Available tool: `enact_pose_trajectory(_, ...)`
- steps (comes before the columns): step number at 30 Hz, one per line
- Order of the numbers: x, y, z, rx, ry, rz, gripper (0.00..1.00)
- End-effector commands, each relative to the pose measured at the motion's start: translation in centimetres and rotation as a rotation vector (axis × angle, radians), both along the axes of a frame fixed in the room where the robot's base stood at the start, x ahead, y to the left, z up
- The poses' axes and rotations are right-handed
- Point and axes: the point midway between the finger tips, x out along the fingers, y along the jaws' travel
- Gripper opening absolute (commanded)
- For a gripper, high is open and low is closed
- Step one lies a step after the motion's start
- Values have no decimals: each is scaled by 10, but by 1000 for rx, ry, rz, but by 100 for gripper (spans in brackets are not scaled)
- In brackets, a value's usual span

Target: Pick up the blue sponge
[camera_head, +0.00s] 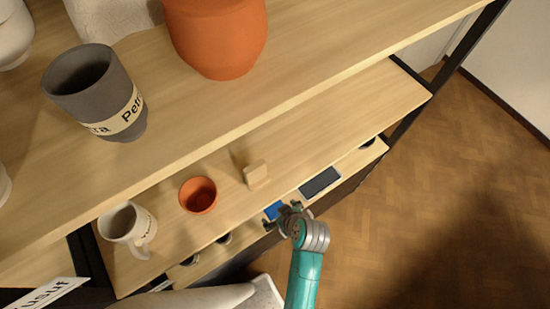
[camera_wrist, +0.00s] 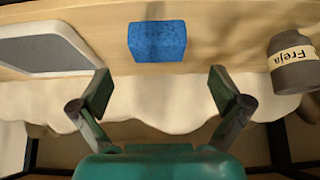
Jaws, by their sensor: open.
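The blue sponge (camera_wrist: 157,42) lies on a wooden shelf (camera_wrist: 215,60) in the wrist view, just beyond the fingertips and roughly centred between them. In the head view only a small part of the sponge (camera_head: 273,210) shows, partly hidden by my gripper (camera_head: 287,212). My gripper also shows in the wrist view (camera_wrist: 160,88), with its two fingers spread wide apart and nothing between them. The sponge is apart from both fingers.
A dark flat framed panel (camera_head: 320,182) lies right of the sponge; it shows at left in the wrist view (camera_wrist: 45,50). A grey "Freja" vessel (camera_wrist: 292,65) stands on the sponge's other side. Higher shelves hold an orange cup (camera_head: 198,194), a white mug (camera_head: 127,226) and a wooden block (camera_head: 256,174).

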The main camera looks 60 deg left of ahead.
Motion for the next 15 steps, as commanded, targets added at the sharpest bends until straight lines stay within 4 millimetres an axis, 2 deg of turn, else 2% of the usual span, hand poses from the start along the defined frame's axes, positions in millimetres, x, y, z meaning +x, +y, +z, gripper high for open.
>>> enact_pose_trajectory(6,0,7,-12,-1,0,-1,100)
enact_pose_trajectory(15,0,28,-45,-1,1,0,100)
